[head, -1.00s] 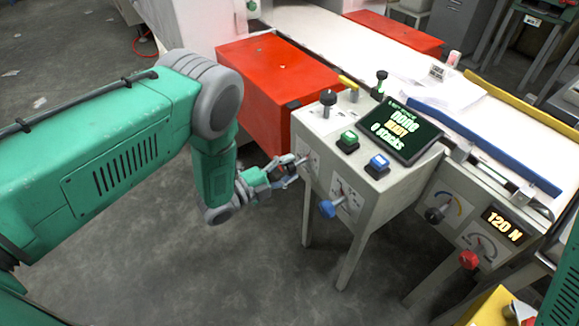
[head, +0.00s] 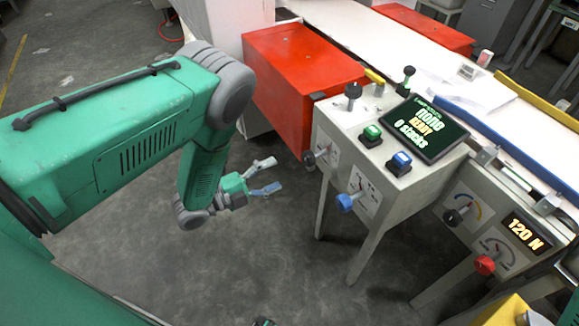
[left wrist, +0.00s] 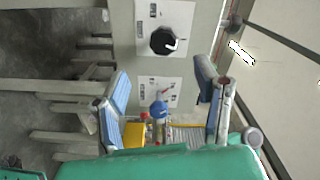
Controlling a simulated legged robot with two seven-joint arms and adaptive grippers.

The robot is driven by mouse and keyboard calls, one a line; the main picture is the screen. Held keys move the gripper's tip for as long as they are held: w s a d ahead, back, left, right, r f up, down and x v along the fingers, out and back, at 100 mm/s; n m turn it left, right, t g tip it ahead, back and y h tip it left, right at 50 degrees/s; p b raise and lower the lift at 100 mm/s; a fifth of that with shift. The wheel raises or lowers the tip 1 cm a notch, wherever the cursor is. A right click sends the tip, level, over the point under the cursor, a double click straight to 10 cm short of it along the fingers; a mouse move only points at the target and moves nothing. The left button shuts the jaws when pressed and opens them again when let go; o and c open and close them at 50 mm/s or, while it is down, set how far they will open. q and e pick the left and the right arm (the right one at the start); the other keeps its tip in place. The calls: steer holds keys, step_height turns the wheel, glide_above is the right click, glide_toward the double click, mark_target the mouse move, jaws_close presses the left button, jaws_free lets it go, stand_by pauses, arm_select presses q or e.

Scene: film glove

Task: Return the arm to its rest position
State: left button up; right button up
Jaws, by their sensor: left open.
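My left arm (head: 140,135) is green with grey joints and comes in from the left in the head view. Its gripper (head: 273,175) is open and empty, left of the pale control cabinet and apart from it, above the floor. In the left wrist view the two fingers (left wrist: 164,82) stand wide apart with nothing between their pads. Beyond them is the cabinet side with a black knob (left wrist: 163,41) and a blue knob (left wrist: 158,109). The black knob also shows in the head view (head: 308,158). My right gripper cannot be made out.
A red box (head: 300,85) stands behind the gripper. Grey floor below the gripper is clear.

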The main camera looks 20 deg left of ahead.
arm_select(q)
steer(key=shift+s+a, duration=0.45)
steer(key=shift+s, duration=0.15)
steer(key=s+a+f+n+g+y, duration=0.4)
steer(key=s+f+n+g+y, duration=0.45)
steer(key=n, duration=0.55)
steer(key=s+r+n+g+y, duration=0.2)
steer(key=s+n+g, duration=0.3)
steer(key=s, duration=1.2)
steer(key=r+n, duration=0.1)
steer(key=n, duration=0.2)
steer(key=shift+s+d, duration=0.3)
steer(key=shift+d, duration=0.1)
steer(key=shift+w+y, duration=0.1)
steer(key=shift+y, duration=0.15)
